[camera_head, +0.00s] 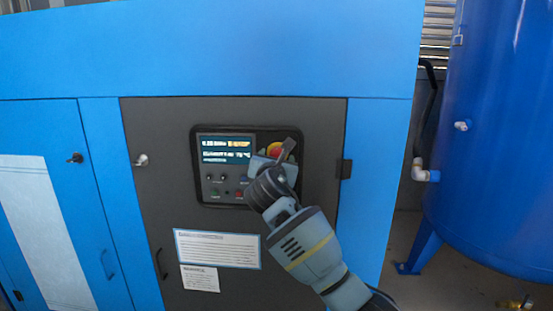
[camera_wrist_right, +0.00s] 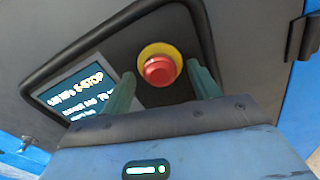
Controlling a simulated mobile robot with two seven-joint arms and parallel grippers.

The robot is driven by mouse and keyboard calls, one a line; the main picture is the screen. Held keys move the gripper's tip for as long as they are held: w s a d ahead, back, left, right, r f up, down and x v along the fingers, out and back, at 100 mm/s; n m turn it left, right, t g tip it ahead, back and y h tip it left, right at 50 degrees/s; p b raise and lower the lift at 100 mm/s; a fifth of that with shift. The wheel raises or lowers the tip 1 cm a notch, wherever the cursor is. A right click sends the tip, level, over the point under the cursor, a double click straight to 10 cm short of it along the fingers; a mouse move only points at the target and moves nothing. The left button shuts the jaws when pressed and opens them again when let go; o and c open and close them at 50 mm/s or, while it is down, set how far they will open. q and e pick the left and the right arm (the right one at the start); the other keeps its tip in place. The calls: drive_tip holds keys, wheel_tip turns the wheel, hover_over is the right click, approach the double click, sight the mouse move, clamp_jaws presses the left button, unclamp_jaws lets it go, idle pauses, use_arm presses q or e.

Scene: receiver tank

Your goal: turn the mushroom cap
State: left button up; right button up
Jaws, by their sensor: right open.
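The mushroom cap (camera_wrist_right: 159,70) is red and round on a yellow collar (camera_wrist_right: 160,50), in the right wrist view. In the head view the cap (camera_head: 273,150) shows only in part, behind my right gripper (camera_head: 280,155). It sits on the right side of the dark control panel (camera_head: 222,191). In the right wrist view my right gripper (camera_wrist_right: 163,92) has its two fingers apart, one to each side of the cap, with visible gaps. I cannot tell how far the fingertips are from the panel. My left gripper is not in view.
A lit display (camera_head: 226,148) is on the panel's left, with small buttons below. The panel is set in a dark grey door (camera_head: 155,205) of a blue cabinet (camera_head: 220,50). A latch (camera_head: 345,169) is at the door's right edge. A blue tank (camera_head: 500,130) stands at the right.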

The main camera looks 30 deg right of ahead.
drive_tip(key=shift+w, duration=0.1)
drive_tip(key=shift+c, duration=0.4)
drive_tip(key=c, duration=0.9)
drive_tip(key=shift+m, duration=0.3)
drive_tip(key=m, duration=0.4)
drive_tip(key=shift+m, duration=0.3)
drive_tip(key=shift+d+m, duration=0.1)
drive_tip(key=shift+m, duration=2)
drive_tip(key=shift+r, duration=0.1)
